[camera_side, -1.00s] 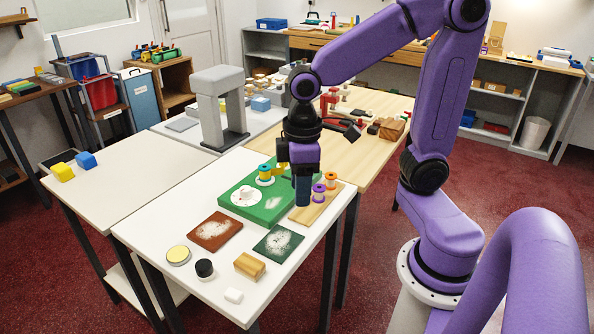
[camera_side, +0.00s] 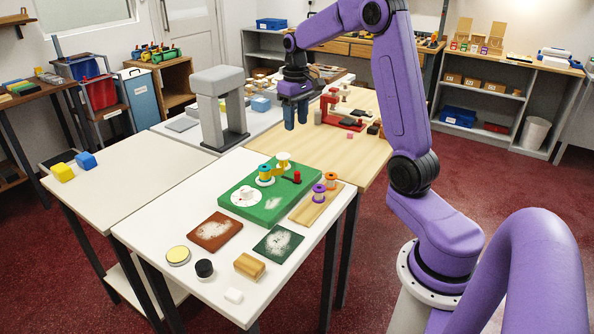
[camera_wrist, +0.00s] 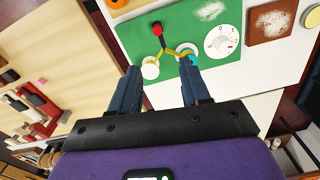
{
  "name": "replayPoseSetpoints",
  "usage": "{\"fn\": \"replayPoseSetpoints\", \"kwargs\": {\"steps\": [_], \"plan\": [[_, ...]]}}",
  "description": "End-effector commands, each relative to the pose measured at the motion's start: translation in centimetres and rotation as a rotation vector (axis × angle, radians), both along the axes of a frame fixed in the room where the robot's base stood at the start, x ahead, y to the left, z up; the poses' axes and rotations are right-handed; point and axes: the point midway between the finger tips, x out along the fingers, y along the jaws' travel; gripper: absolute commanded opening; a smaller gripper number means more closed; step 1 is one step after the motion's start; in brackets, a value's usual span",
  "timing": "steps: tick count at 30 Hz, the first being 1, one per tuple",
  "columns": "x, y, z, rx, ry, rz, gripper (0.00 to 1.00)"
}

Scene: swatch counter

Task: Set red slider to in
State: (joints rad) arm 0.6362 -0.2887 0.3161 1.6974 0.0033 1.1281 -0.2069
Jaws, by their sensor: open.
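The red slider (camera_side: 297,176) is a small red knob on a dark slot at the right back of the green board (camera_side: 232,200). In the wrist view the red knob (camera_wrist: 157,29) stands at one end of its short dark slot. I cannot read any in or out mark beside it. My gripper (camera_side: 295,120) is open and empty, raised well above and behind the board in the side view. In the wrist view its two blue fingers (camera_wrist: 160,66) are apart, with the knob beyond their tips and nothing between them touching the board.
The board also carries a white dial (camera_side: 246,196), a teal-and-yellow post (camera_side: 265,174) and a white post (camera_side: 283,160) with a yellow piece between. A wooden strip (camera_side: 308,211) with purple and orange spools lies beside it. A grey arch (camera_side: 209,108) stands behind left.

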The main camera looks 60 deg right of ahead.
Motion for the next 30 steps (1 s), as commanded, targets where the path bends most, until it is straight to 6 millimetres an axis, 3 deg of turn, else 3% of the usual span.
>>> {"fn": "replayPoseSetpoints", "kwargs": {"steps": [8, 30], "plan": [[-0.1, -0.6, -2.0, 0.002, 0.006, -0.014, 0.47], [-0.1, -0.5, -15.2, 0.002, 0.005, -0.014, 0.47]]}}
